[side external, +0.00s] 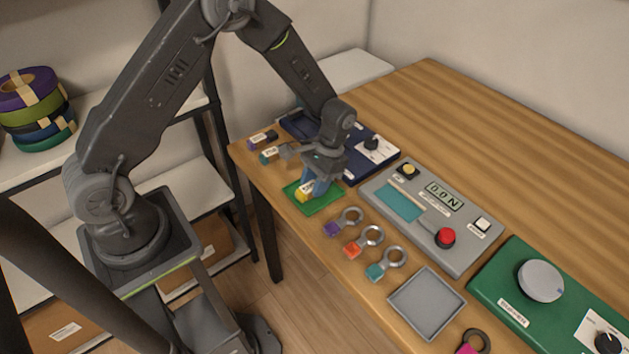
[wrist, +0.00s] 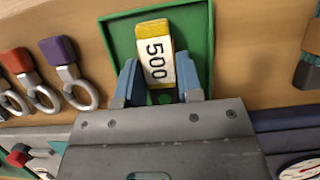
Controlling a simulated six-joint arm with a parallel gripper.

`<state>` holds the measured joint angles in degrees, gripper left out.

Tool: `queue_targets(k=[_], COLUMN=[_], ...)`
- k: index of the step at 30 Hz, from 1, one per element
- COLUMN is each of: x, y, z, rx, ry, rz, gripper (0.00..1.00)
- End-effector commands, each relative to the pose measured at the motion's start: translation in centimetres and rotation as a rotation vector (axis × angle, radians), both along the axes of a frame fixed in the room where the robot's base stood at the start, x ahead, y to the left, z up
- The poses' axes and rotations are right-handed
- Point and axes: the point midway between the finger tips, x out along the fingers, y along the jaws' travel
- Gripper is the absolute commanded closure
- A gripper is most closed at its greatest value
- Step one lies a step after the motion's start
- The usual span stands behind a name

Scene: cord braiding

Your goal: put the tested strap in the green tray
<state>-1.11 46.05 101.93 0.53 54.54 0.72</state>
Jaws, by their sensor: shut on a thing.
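The green tray (side external: 325,205) lies on the table near its left edge. In the wrist view, the green tray (wrist: 201,22) frames a yellow strap (wrist: 152,27) with a white label reading 500. The yellow strap (side external: 301,195) also shows in the side view, low over the tray or in it; I cannot tell whether it touches the tray floor. My gripper (side external: 312,190) points down over the tray. Its blue fingers (wrist: 157,80) are shut on the strap, one on each side. The strap's lower end is hidden behind my gripper.
Purple, orange and teal tabs with metal rings (side external: 371,236) lie right of the tray, before an empty grey tray (side external: 427,302). A grey tester (side external: 460,240) with a display and red button stands behind. A navy unit (side external: 375,158) is close behind my gripper. The table's back is clear.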

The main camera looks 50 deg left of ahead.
Motion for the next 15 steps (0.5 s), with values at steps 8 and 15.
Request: queue_targets(k=[8, 15], x=[0.02, 0.01], y=[0.0, 0.0], z=[-0.25, -0.23], rx=[0.0, 0.0], ry=[-0.001, 0.0], rz=[0.0, 0.0], gripper=[0.61, 0.38])
